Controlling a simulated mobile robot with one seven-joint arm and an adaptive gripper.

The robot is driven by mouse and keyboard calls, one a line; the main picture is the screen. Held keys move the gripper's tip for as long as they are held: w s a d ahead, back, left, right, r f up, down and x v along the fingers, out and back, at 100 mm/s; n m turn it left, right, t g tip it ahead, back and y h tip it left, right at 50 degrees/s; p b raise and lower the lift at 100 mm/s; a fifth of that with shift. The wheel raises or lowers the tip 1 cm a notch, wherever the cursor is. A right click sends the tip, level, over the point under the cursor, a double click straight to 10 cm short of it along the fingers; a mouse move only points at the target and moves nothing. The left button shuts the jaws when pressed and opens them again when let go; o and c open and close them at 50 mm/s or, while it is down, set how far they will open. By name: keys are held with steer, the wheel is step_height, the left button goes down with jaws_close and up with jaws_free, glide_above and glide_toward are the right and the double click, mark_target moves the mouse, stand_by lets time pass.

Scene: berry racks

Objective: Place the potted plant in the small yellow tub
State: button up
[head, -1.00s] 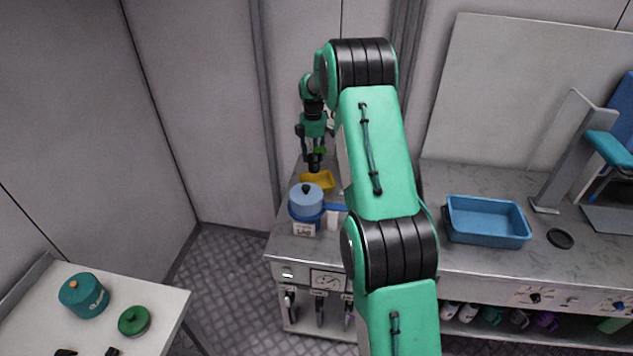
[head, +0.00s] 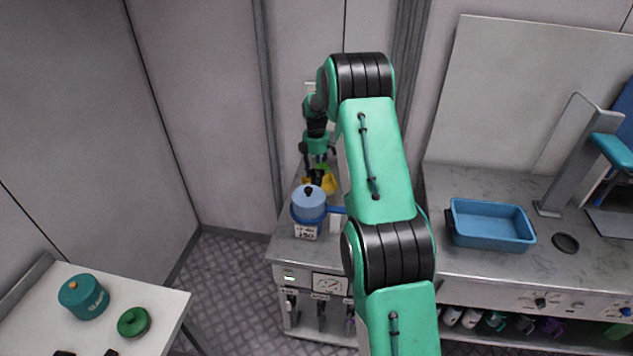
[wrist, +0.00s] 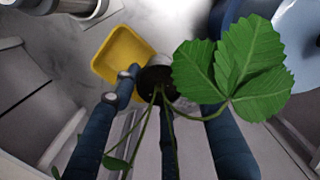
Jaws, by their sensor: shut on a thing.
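The small yellow tub (head: 329,184) stands on the counter behind the blue pot. It also shows in the wrist view (wrist: 112,48). My gripper (head: 318,169) is above the tub, pointing down. In the wrist view its blue fingers (wrist: 163,88) are shut on the potted plant's dark pot (wrist: 152,76). The plant's broad green leaves (wrist: 240,68) spread to the right, and thin stems hang toward the camera. The pot overlaps the tub's right side in the wrist view. Whether it is inside the tub or still above it, I cannot tell.
A blue lidded pot (head: 308,203) with a handle stands just in front of the tub. A blue basin (head: 490,226) is farther right on the counter (head: 450,180). A white table (head: 150,296) at lower left holds a teal pot (head: 84,296) and green lid (head: 133,322).

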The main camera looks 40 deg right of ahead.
steer(key=shift+f+b, duration=0.4)
steer(key=shift+f, duration=1.45)
steer(key=shift+f, duration=0.15)
steer(key=o, duration=1.3)
step_height(320, 180, up, 12)
steer(key=shift+r+p, duration=0.15)
steer(key=shift+p, duration=1.1)
steer(key=shift+r, duration=0.1)
